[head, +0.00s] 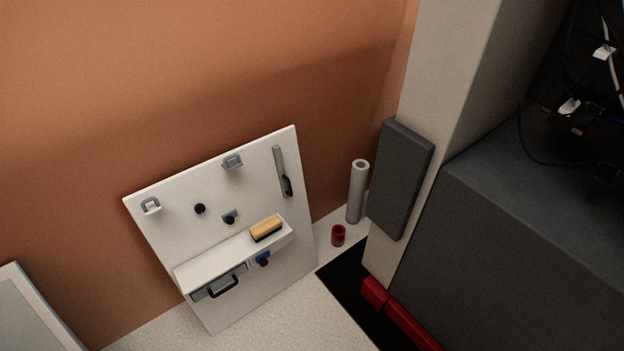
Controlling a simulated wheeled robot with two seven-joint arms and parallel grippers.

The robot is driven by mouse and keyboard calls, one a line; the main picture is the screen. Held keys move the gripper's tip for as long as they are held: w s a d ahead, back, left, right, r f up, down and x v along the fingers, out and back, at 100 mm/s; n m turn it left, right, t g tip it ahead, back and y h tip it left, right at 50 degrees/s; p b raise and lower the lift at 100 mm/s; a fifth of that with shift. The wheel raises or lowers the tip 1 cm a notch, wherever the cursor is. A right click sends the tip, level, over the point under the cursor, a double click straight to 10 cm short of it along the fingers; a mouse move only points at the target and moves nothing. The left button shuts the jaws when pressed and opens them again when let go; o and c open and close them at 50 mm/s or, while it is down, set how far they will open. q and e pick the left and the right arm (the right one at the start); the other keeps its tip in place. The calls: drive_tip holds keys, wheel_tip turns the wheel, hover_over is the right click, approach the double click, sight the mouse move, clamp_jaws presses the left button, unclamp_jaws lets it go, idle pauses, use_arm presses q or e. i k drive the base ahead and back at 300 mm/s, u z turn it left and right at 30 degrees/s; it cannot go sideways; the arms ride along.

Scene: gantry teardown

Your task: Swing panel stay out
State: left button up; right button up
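A white panel (250,180) stands tilted in the picture, in front of the orange wall. A grey bar (279,160) with a black grip (287,185) at its lower end lies along the panel's upper right side. It looks like the panel stay, but I cannot tell for sure. Its bar runs nearly parallel to the panel's right edge. Neither of my grippers is in view.
The panel bears grey brackets (232,162), black knobs (200,209), a shelf (215,258) with a yellow-and-black block (266,228), and a black handle (224,287). A grey tube (357,192), red cup (338,235), dark pad (400,180) and dark cabinet (520,250) stand right.

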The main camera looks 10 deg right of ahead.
sight(285, 182)
drive_tip(key=u, duration=0.2)
drive_tip(key=i, duration=0.85)
drive_tip(key=u, duration=0.45)
